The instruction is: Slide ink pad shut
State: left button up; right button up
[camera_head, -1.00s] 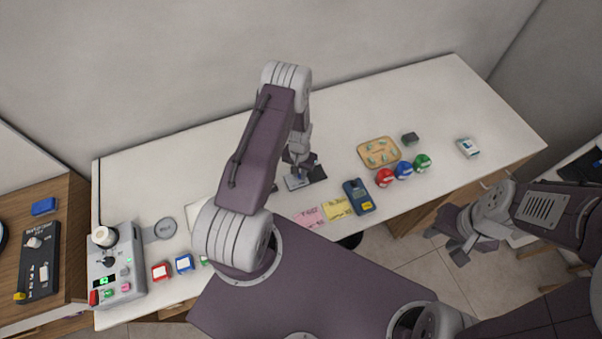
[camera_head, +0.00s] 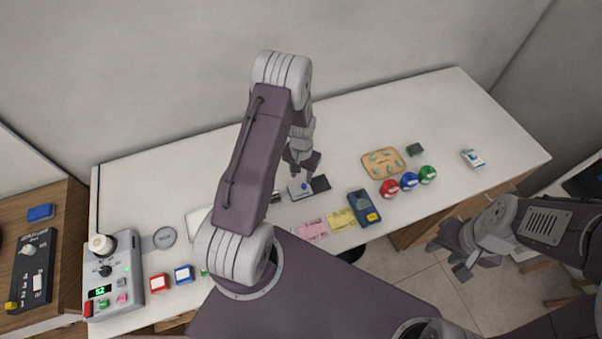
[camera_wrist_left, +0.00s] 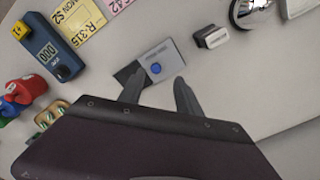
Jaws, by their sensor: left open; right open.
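The ink pad (camera_head: 298,190) lies on the white counter in the head view, a grey lid with a blue round spot beside a dark part on its right. In the left wrist view the ink pad (camera_wrist_left: 158,66) shows its grey lid with the blue knob, and its dark part (camera_wrist_left: 127,72) sticks out to the left. My left gripper (camera_head: 302,178) is open just above the ink pad; in the left wrist view its fingers (camera_wrist_left: 157,88) are spread at the pad's near edge, and contact cannot be told. My right gripper (camera_head: 452,258) is open and empty, off the counter at the right.
Red, blue and green round items (camera_head: 409,181) and a wooden tray (camera_head: 383,152) stand further right. A small stamp-like block (camera_wrist_left: 211,36) sits beside the pad.

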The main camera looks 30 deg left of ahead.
pick_arm(q)
jog(key=shift+d+r, duration=0.15)
jog(key=shift+r, duration=1.3)
jog(key=shift+c, duration=1)
jog(key=shift+s+d+r+g, duration=0.1)
jog(key=shift+s+g, duration=0.25)
jog(key=shift+s, duration=0.3)
jog(key=shift+s+d+r+g, duration=0.1)
jog(key=shift+s+g, duration=0.25)
jog(key=shift+s, duration=0.25)
grip_shut()
jog(key=w+r+m+g+b, duration=0.2)
jog(key=w+r+m+b, duration=0.15)
jog(key=w+b, duration=0.8)
jog(key=b, duration=0.1)
send_near(300, 188)
jog(key=shift+y, duration=0.4)
jog(key=w+d, duration=0.1)
jog(key=w+d+f, duration=0.1)
jog(key=w, duration=0.1)
jog(key=w+d+f, duration=0.1)
jog(key=shift+w+f, duration=0.25)
jog(key=shift+w, duration=0.05)
jog(key=s, duration=0.1)
jog(key=s+a+f+p, duration=0.1)
jog(key=shift+s+f, duration=0.6)
jog(key=shift+s, duration=0.4)
